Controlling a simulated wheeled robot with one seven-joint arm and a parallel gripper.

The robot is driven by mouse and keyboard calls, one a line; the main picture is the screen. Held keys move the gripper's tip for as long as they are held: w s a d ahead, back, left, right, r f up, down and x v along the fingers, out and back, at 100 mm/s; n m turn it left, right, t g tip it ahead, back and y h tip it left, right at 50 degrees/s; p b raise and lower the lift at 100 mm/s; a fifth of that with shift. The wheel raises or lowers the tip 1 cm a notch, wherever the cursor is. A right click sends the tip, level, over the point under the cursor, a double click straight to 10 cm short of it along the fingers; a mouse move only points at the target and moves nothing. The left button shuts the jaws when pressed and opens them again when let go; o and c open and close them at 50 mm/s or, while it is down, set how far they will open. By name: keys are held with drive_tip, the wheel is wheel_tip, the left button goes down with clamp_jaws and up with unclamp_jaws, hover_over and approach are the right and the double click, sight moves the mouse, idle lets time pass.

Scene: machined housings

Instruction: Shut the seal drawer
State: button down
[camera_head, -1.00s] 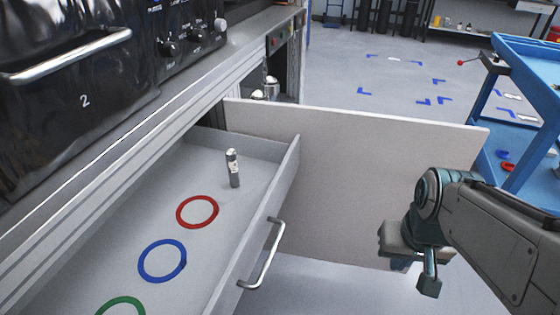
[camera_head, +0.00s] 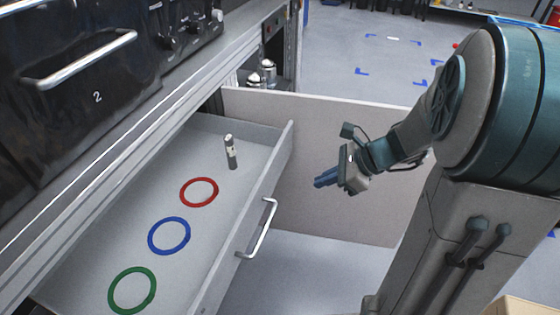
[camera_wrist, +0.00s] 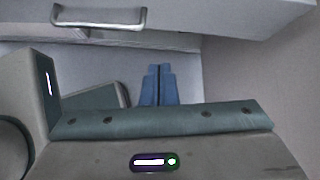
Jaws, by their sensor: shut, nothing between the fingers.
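The seal drawer (camera_head: 262,205) stands pulled out of the bench in the head view. In it lie a red ring (camera_head: 199,192), a blue ring (camera_head: 169,236) and a green ring (camera_head: 132,290), and a small grey cylinder (camera_head: 231,152) stands near its far end. Its bar handle (camera_head: 262,232) is on the front face. My gripper (camera_head: 326,179) is shut and empty, to the right of the handle and apart from it. In the wrist view the blue fingertips (camera_wrist: 159,72) are together, below the handle (camera_wrist: 99,17) in the picture.
An open cabinet door panel (camera_head: 330,150) stands upright behind my gripper, past the drawer's far end. A black machine (camera_head: 60,90) with a bar handle sits on the bench at left. Silver domed items (camera_head: 266,72) show in the open cabinet.

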drive_tip(key=w+m, duration=0.2)
drive_tip(key=b, duration=0.2)
approach(270, 184)
drive_tip(key=shift+t, duration=0.4)
drive_tip(key=a+f, duration=0.1)
drive_tip(key=f, duration=0.2)
drive_tip(key=a+f, duration=0.1)
drive_tip(key=f, duration=0.1)
drive_tip(key=shift+w+a, duration=0.35)
drive_tip(key=shift+w, duration=0.05)
drive_tip(key=shift+w+a, duration=0.25)
drive_tip(key=shift+a, duration=0.25)
drive_tip(key=shift+a, duration=0.1)
